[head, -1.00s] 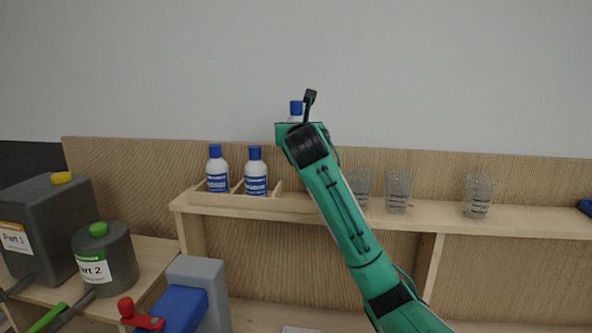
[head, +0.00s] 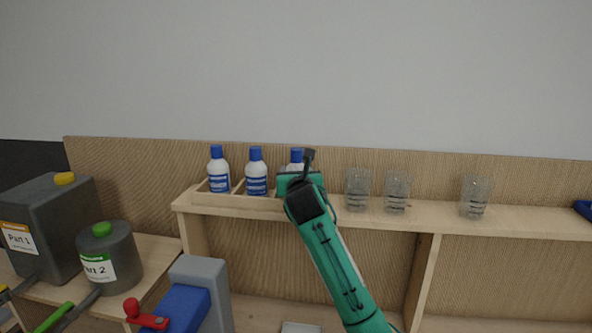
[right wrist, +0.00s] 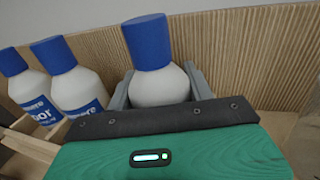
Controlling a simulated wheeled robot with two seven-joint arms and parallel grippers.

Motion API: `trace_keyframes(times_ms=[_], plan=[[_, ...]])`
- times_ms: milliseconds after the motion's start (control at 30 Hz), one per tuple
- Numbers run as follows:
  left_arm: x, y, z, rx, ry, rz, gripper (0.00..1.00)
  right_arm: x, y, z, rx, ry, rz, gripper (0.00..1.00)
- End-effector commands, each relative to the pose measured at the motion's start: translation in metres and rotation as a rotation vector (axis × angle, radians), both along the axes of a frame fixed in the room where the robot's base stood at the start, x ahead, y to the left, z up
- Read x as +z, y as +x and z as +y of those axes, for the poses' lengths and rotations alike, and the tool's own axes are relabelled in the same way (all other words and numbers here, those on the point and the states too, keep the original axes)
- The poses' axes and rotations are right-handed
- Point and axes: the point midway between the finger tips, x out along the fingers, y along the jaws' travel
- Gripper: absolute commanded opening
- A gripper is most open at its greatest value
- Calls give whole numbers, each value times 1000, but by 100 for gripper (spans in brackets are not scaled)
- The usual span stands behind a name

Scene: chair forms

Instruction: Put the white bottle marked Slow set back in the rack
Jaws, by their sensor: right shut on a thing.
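A white bottle with a blue cap (head: 297,156) is at the right end of the rack in the head view, mostly hidden behind my right gripper (head: 300,180). In the right wrist view this bottle (right wrist: 160,85) stands upright between the two grey fingers of my right gripper (right wrist: 158,88), which is shut on it. Its label is hidden, so I cannot read its mark. The wooden rack (head: 235,201) sits on the shelf and holds two similar bottles, a left one (head: 218,170) and a middle one (head: 256,175). Whether the held bottle touches the rack floor is hidden.
Several clear cups (head: 397,192) stand on the shelf (head: 525,222) to the right. A wooden back panel (head: 400,163) rises behind. Dark Part 1 (head: 50,225) and Part 2 (head: 110,262) containers stand lower left, near a grey and blue device (head: 200,290).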

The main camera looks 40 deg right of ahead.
Motion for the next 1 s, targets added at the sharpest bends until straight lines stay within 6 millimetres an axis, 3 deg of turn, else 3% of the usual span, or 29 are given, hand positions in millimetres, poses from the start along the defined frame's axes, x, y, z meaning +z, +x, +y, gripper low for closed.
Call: trace_keyframes(times_ms=[300, 333, 433, 800, 1000], plan=[[0, 2, 0, 0, -1, -3, 78, -2, 0, 0, 0, -2, -1, 28], [0, 2, 0, 0, -1, -3, 78, -2, 0, 0, 0, -1, -1, 56], [0, 3, 0, 0, -1, -4, 78, -2, 0, 0, 0, 0, -1, 74], [-1, 3, 0, 0, -1, -4, 78, 0, -1, 1, 0, 0, -2, 74], [-14, 3, -1, 1, -1, -5, 78, -3, -24, 18, 1, -5, -1, 74]])
